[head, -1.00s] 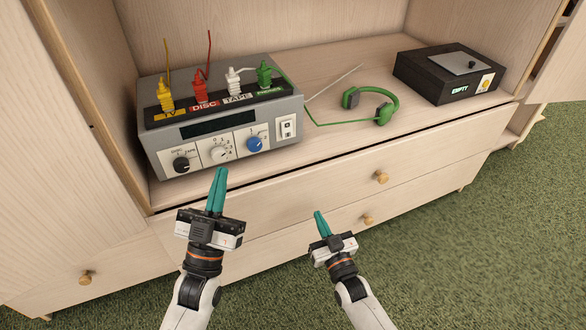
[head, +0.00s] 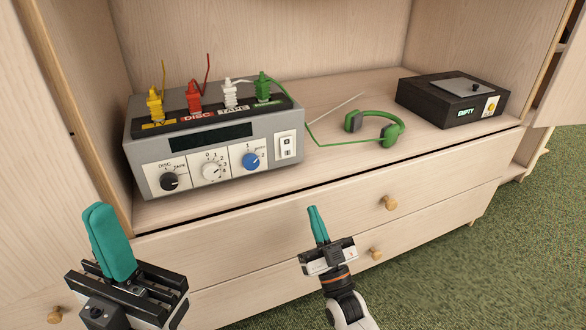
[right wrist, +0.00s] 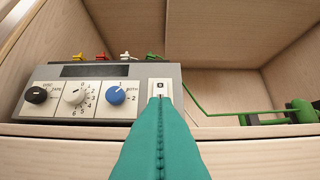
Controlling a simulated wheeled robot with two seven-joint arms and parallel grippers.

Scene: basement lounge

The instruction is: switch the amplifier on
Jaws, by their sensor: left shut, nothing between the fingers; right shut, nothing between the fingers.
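The grey amplifier (head: 215,140) stands on the cabinet shelf at the left in the head view, with its display (head: 210,137) dark. Its front has a black knob (head: 169,181), a white knob (head: 210,171), a blue knob (head: 250,161) and a white rocker switch (head: 287,145) at the right end. The switch also shows in the right wrist view (right wrist: 160,88), just beyond the fingertips and partly hidden by them. My right gripper (head: 313,210) is shut and empty, below and in front of the switch, apart from it. My left gripper (head: 100,210) is shut and empty, in front of the cabinet at lower left.
Yellow, red, white and green plugs (head: 263,88) stand on the amplifier's top. Green headphones (head: 375,128) and a black box reading EMPTY (head: 455,98) lie to the right on the shelf. Drawers with round knobs (head: 389,203) are below the shelf edge.

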